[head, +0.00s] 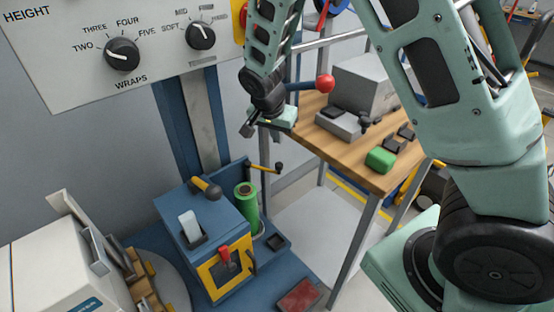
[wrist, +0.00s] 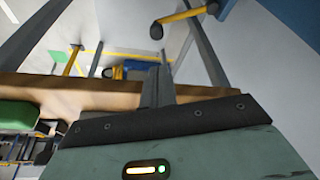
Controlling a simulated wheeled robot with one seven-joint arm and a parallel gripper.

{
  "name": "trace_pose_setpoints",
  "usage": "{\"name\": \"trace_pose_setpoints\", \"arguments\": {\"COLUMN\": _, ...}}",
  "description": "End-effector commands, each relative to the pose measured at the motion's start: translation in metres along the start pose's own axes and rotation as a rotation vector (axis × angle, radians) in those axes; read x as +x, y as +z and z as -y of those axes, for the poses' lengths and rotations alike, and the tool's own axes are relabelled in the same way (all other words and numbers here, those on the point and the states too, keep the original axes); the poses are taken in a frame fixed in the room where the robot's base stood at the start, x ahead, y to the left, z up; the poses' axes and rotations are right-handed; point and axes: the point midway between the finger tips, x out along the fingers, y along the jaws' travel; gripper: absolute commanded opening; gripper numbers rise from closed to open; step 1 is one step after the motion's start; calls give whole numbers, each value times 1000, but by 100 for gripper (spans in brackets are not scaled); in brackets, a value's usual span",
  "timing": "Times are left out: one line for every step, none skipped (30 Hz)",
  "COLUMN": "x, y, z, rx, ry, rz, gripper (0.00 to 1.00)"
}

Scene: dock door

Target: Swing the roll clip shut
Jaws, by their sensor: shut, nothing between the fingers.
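The roll clip (head: 264,168) is a yellow bar with a dark knob at its right end. It sticks out to the right from the blue housing, above and behind the top of the green roll (head: 246,205), and does not lie across it. The green roll stands upright beside the blue box. In the wrist view a yellow bar with a dark knob, which looks like the clip (wrist: 180,17), shows at the top. My gripper (head: 247,130) is shut and empty, above the clip and apart from it. Its closed fingers (wrist: 157,88) show in the wrist view.
A wooden workbench (head: 350,165) stands right of the clip, with a grey device and a green block (head: 380,160). A red-balled lever (head: 325,84) is close right of my gripper. The dial panel (head: 150,40) is at upper left. The blue box (head: 205,235) has levers on top.

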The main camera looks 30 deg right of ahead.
Motion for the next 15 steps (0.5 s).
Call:
{"name": "trace_pose_setpoints", "arguments": {"x": 1, "y": -1, "z": 0, "rx": 5, "ry": 0, "rz": -3, "gripper": 0}}
{"name": "trace_pose_setpoints", "arguments": {"x": 1, "y": -2, "z": 0, "rx": 7, "ry": 0, "rz": -4, "gripper": 0}}
{"name": "trace_pose_setpoints", "arguments": {"x": 1, "y": -2, "z": 0, "rx": 8, "ry": 0, "rz": -4, "gripper": 0}}
{"name": "trace_pose_setpoints", "arguments": {"x": 1, "y": -2, "z": 0, "rx": 8, "ry": 0, "rz": -4, "gripper": 0}}
{"name": "trace_pose_setpoints", "arguments": {"x": 1, "y": -2, "z": 0, "rx": 7, "ry": 0, "rz": -4, "gripper": 0}}
{"name": "trace_pose_setpoints", "arguments": {"x": 1, "y": -1, "z": 0, "rx": 7, "ry": 0, "rz": -3, "gripper": 0}}
{"name": "trace_pose_setpoints", "arguments": {"x": 1, "y": -1, "z": 0, "rx": 7, "ry": 0, "rz": -3, "gripper": 0}}
{"name": "trace_pose_setpoints", "arguments": {"x": 1, "y": -1, "z": 0, "rx": 7, "ry": 0, "rz": -3, "gripper": 0}}
{"name": "trace_pose_setpoints", "arguments": {"x": 1, "y": -1, "z": 0, "rx": 7, "ry": 1, "rz": -3, "gripper": 0}}
{"name": "trace_pose_setpoints", "arguments": {"x": 1, "y": -1, "z": 0, "rx": 6, "ry": 1, "rz": -3, "gripper": 0}}
{"name": "trace_pose_setpoints", "arguments": {"x": 2, "y": -1, "z": 0, "rx": 6, "ry": 1, "rz": -2, "gripper": 0}}
{"name": "trace_pose_setpoints", "arguments": {"x": 4, "y": -1, "z": 0, "rx": 6, "ry": 2, "rz": -2, "gripper": 0}}
{"name": "trace_pose_setpoints", "arguments": {"x": 7, "y": -1, "z": 0, "rx": 6, "ry": 3, "rz": -2, "gripper": 0}}
{"name": "trace_pose_setpoints", "arguments": {"x": 10, "y": -1, "z": -1, "rx": 6, "ry": 4, "rz": -2, "gripper": 0}}
{"name": "trace_pose_setpoints", "arguments": {"x": 15, "y": -1, "z": -1, "rx": 6, "ry": 5, "rz": -2, "gripper": 0}}
